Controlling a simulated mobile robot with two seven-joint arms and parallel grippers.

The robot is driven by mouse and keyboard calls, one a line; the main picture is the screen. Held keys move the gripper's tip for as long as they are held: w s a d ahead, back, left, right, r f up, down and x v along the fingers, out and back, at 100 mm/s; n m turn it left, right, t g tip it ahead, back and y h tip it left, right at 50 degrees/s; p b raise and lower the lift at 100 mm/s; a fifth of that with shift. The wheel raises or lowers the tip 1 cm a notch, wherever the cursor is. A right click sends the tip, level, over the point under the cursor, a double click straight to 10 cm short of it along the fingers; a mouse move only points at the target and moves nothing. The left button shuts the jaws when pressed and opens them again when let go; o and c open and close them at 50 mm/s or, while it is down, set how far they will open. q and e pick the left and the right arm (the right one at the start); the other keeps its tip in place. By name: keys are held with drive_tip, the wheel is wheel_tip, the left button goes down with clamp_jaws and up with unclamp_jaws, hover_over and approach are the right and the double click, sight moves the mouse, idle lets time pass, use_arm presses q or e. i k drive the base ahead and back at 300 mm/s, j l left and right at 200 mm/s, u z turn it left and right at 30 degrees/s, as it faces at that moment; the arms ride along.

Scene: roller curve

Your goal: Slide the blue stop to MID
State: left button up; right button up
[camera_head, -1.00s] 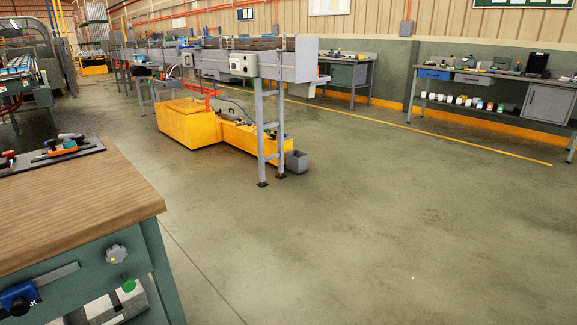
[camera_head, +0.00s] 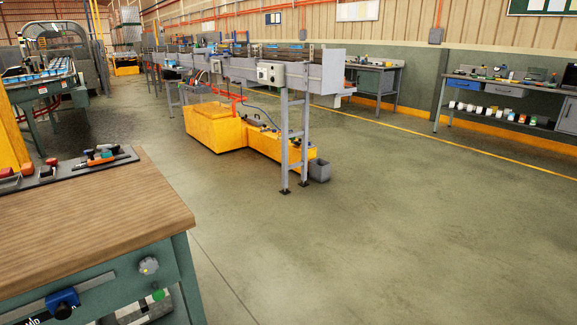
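The blue stop (camera_head: 62,303) is a small blue block at the lower left. It sits on a grey metal rail (camera_head: 98,284) on the front of a green bench with a wooden top (camera_head: 90,208). Neither of my grippers is in view.
A grey knob (camera_head: 149,265) is on the bench front, right of the rail. A tool tray (camera_head: 72,174) lies on the benchtop. Open floor (camera_head: 380,235) is to the right. A conveyor (camera_head: 305,75) with a yellow base (camera_head: 215,127) and a workbench (camera_head: 515,92) stand farther back.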

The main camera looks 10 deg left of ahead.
sight(60, 304)
drive_tip(key=u, duration=2.8)
